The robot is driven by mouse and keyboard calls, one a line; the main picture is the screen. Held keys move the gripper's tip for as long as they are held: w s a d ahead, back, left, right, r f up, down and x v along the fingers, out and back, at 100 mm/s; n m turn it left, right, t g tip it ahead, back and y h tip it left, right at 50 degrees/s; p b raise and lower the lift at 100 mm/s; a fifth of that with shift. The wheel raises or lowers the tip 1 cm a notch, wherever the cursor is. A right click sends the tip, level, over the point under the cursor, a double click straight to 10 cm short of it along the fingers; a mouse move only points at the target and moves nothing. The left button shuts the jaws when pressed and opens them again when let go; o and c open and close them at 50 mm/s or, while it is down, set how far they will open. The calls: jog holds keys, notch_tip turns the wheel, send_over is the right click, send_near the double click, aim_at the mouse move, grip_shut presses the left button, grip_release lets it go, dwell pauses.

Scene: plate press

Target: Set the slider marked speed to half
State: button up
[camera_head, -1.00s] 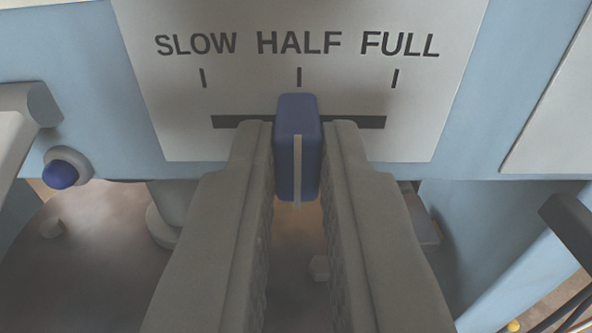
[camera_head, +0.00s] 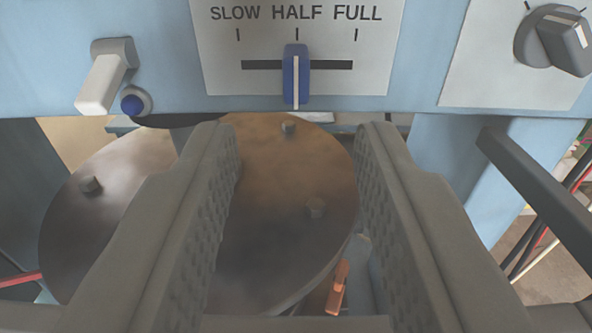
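The blue slider knob (camera_head: 297,80) with a white centre line sits in a dark horizontal slot (camera_head: 262,65) on a pale label plate (camera_head: 225,80). The plate reads SLOW, HALF and FULL, each above a tick mark. The knob's white line lines up with the HALF tick. My gripper (camera_head: 297,135) is wide open and empty, its two grey fingers apart, below and back from the knob. Neither finger touches the knob.
A round brown metal plate (camera_head: 130,215) with bolts lies below the panel. A white lever (camera_head: 102,80) and a blue button (camera_head: 132,104) are at left. A dark rotary knob (camera_head: 562,38) is at right. A dark bar (camera_head: 535,185) and cables (camera_head: 560,225) are at lower right.

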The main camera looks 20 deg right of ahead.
jog(key=v, duration=1)
jog(key=shift+s, duration=0.1)
dwell(1.4)
